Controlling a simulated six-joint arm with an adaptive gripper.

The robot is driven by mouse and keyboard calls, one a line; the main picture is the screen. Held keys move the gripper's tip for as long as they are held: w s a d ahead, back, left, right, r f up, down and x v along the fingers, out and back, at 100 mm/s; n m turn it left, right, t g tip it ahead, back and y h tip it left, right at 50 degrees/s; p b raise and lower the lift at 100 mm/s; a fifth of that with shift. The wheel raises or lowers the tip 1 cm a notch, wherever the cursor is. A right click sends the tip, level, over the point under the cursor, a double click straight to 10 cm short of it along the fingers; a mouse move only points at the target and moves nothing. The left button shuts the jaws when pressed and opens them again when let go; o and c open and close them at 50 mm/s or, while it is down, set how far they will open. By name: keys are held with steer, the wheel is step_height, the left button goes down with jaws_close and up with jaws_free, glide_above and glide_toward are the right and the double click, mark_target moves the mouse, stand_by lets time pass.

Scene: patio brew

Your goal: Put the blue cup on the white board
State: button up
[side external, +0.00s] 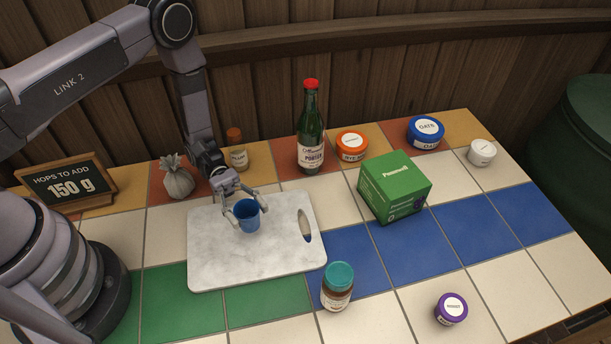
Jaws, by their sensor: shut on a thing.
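The blue cup (248,217) is upright over the middle of the white board (215,262). My gripper (243,212) is shut on the cup, with its fingers at the cup's sides near the rim. The cup's base is at or just above the board's surface; I cannot tell whether it touches. The board is a pale marbled slab with an oval handle hole at its right side. It lies flat on the tiled table.
A teal-lidded jar (337,287) stands near the board's front right corner. A green box (395,187) and a green bottle (311,130) stand right and behind.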

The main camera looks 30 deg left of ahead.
mark_target(244, 214)
steer(key=shift+f, duration=1.65)
steer(key=shift+f, duration=0.15)
steer(key=o, duration=0.8)
